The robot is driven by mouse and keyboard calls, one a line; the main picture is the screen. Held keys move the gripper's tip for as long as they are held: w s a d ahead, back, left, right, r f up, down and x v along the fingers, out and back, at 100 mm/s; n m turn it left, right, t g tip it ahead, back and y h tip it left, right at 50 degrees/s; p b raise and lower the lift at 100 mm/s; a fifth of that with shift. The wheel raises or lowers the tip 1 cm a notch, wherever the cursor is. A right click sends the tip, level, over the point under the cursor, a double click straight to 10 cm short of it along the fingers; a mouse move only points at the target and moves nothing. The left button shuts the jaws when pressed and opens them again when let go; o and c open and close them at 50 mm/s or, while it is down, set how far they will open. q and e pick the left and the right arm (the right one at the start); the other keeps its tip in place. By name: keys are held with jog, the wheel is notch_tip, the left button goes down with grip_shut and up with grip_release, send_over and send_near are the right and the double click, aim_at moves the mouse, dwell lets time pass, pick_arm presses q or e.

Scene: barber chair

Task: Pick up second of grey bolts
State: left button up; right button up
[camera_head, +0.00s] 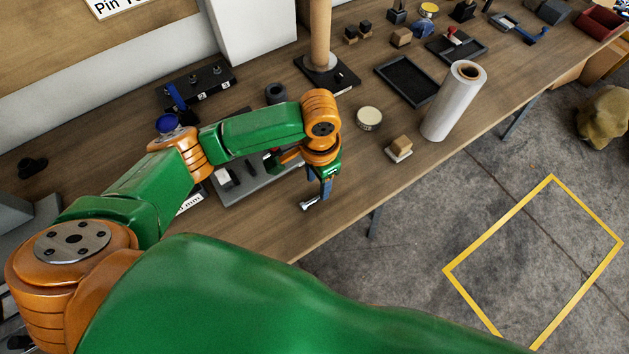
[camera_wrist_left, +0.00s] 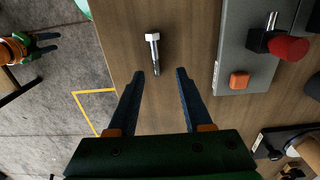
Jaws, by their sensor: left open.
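A grey bolt (camera_head: 310,203) lies on the wooden table close to its front edge. It also shows in the left wrist view (camera_wrist_left: 153,52), head at the top and shank pointing towards my gripper. My left gripper (camera_head: 325,188) is open and points down just beside the bolt. In the left wrist view its two blue fingers (camera_wrist_left: 158,82) are apart with nothing between them, and the bolt lies beyond the gap between their tips. My right gripper (camera_wrist_left: 46,43) shows at the left edge of the left wrist view, over the floor, with its fingers apart.
A grey fixture (camera_wrist_left: 241,62) with a red knob (camera_wrist_left: 289,48) and an orange button stands right of the bolt in the left wrist view. A small block on a pad (camera_head: 400,148), a round tin (camera_head: 368,118) and a white roll (camera_head: 455,100) stand further right in the head view.

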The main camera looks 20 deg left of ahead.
aim_at(315, 198)
pick_arm(q)
jog(key=shift+s+a+f, duration=0.1)
jog(key=shift+s+f, duration=1.15)
jog(key=shift+w+f, duration=0.25)
jog(key=shift+f, duration=0.6)
jog(key=shift+w+f, duration=0.15)
jog(key=shift+w, duration=0.3)
jog(key=shift+c, duration=0.5)
jog(key=shift+s, duration=0.25)
grip_shut()
pick_arm(e)
jog(key=shift+s+d+r, duration=0.1)
jog(key=shift+s+d, duration=0.05)
jog(key=shift+s, duration=0.35)
jog(key=shift+s+d+r, duration=0.1)
jog(key=shift+s+d, duration=0.05)
jog(key=shift+s, duration=0.35)
pick_arm(q)
jog(key=shift+w, duration=0.15)
pick_arm(e)
jog(key=shift+w, duration=0.1)
jog(key=shift+f, duration=0.1)
